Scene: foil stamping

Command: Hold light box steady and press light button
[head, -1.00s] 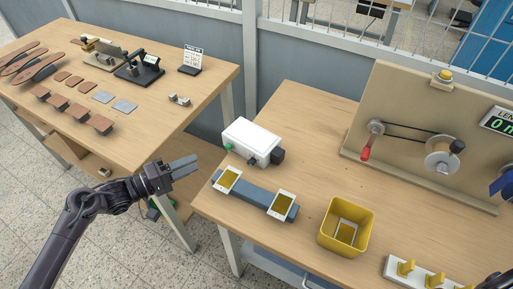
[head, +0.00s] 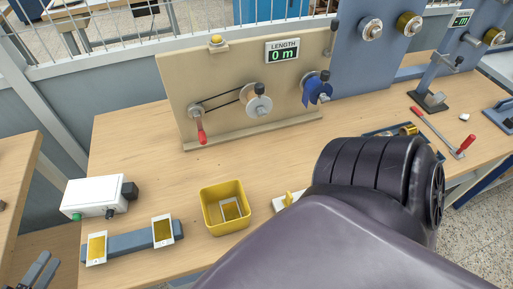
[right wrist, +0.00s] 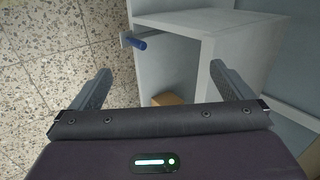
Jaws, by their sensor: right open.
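A white box (head: 93,196) with a green button (head: 77,217) on its front left and black knobs at its right end stands on the left part of the table in the head view. No gripper touches it. My left gripper (head: 38,265) is at the bottom left corner, below and left of the box; its two fingers are apart and empty. My right arm fills the lower right of the head view and hides its own gripper there. In the right wrist view my right gripper (right wrist: 160,72) is wide open and empty, over the floor and a pale cabinet.
A blue-grey bar (head: 131,244) with two gold-faced cards lies before the box. A yellow bin (head: 224,206) stands to its right. A beige board (head: 205,110) with a crank, spools and a yellow-topped button stands behind. The wooden tabletop (head: 135,140) is clear behind the box.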

